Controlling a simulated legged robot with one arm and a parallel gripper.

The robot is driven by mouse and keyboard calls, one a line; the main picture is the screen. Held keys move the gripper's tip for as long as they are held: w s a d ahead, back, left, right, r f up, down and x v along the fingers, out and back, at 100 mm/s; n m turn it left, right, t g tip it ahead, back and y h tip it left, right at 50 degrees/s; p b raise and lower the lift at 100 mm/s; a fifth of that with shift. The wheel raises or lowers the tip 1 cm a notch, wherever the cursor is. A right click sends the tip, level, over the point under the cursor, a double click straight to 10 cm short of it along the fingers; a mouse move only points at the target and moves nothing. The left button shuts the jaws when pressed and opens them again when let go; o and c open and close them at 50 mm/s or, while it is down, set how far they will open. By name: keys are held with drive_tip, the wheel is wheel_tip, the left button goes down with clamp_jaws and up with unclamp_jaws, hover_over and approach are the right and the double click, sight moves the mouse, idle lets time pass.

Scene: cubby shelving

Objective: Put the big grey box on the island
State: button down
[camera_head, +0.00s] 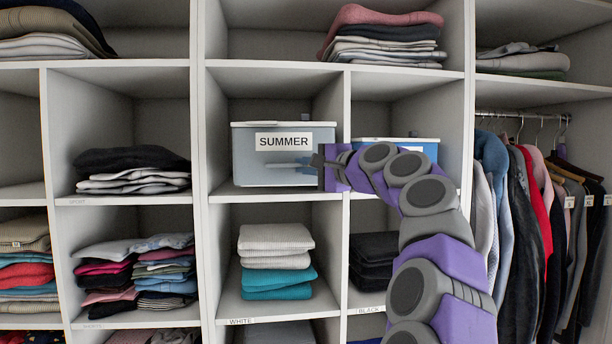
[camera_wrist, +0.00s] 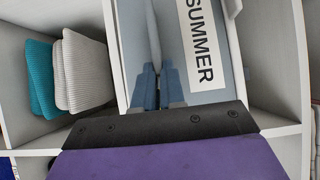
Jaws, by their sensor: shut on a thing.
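The big grey box (camera_head: 255,174) has a white SUMMER label and a lid, and sits in the middle cubby of the shelving. My gripper (camera_head: 312,163) is at the right part of the box's front, just below the label. The wrist view is turned sideways and shows the box (camera_wrist: 205,60) close up. There my gripper (camera_wrist: 150,88) has its blue-grey fingers close together at a pale bar-like handle (camera_wrist: 153,40) on the box's front, and is shut on it. The contact itself is partly hidden. No island shows in either view.
A blue box with a white lid (camera_head: 427,149) stands in the cubby to the right, partly behind my arm. White and teal folded clothes (camera_head: 277,255) fill the cubby below. Shelf dividers flank the grey box closely. Hanging clothes (camera_head: 530,200) are at the right.

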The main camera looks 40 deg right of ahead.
drive_tip(key=s+a+b, duration=0.1)
drive_tip(key=s+a, duration=0.5)
drive_tip(key=s, duration=0.5)
drive_tip(key=s+a+b, duration=0.1)
drive_tip(key=s+a, duration=0.6)
drive_tip(key=s, duration=0.4)
drive_tip(key=shift+a, duration=0.3)
drive_tip(key=shift+r, duration=0.1)
